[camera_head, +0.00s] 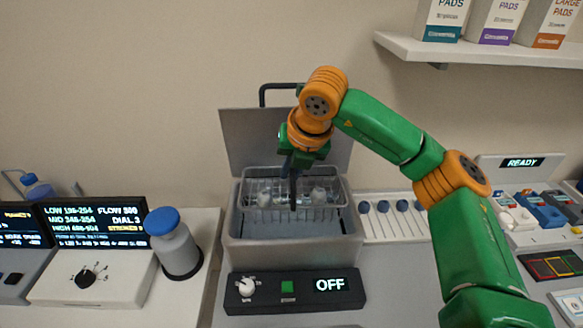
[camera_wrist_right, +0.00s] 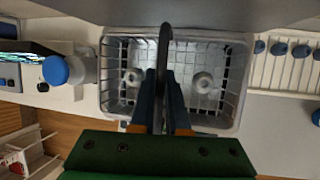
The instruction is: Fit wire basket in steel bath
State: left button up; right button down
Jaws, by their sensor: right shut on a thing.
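The wire basket (camera_head: 325,213), a pale mesh basket holding small white-capped items, is over the opening of the steel bath (camera_head: 290,252). Its lower part appears within the opening; I cannot tell whether it rests on the bath floor. My right gripper (camera_head: 292,172) is above the basket's middle, shut on its dark handle (camera_wrist_right: 164,50). The right wrist view looks down into the basket (camera_wrist_right: 118,60), with a white-capped item on each side of the fingers. The fingers hide the basket's centre. My left gripper is in neither view.
The bath's raised lid (camera_head: 245,140) stands behind the basket. A control panel reading OFF (camera_head: 310,290) is in front. A blue-capped bottle (camera_head: 175,250) stands left of the bath. A white rack with blue caps (camera_head: 385,225) is on the right. A shelf (camera_head: 470,55) with boxes hangs upper right.

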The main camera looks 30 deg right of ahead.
jog(key=shift+f+b, duration=3.55)
jog(key=shift+b, duration=0.05)
dwell(4.4)
